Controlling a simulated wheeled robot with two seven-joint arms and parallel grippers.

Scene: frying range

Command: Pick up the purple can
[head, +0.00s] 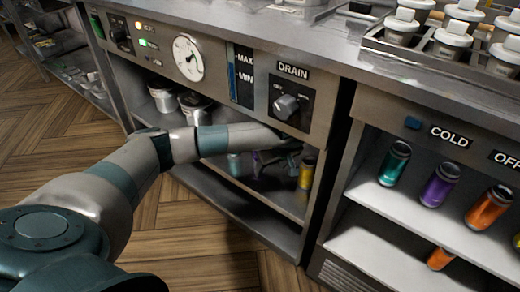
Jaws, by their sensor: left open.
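A purple can (440,186) stands upright on the upper shelf of the cold compartment at the right, between a teal can (394,164) and an orange can (489,208). My left gripper (291,163) is open and reaches into the shaded shelf under the drain panel, well left of that can. Near the gripper is a yellow can (306,173). A small purple shape (256,166) shows there too, mostly hidden by my arm, and I cannot tell if it is a can. A teal item (235,164) is beside it. My right gripper is out of view.
A dark post and cabinet edge (333,150) separate the two shelves. Another orange can (439,259) is on the lower cold shelf. Metal pots (195,108) sit left on the shelf under the gauge. White-lidded containers (450,38) stand on the counter. The wooden floor at left is open.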

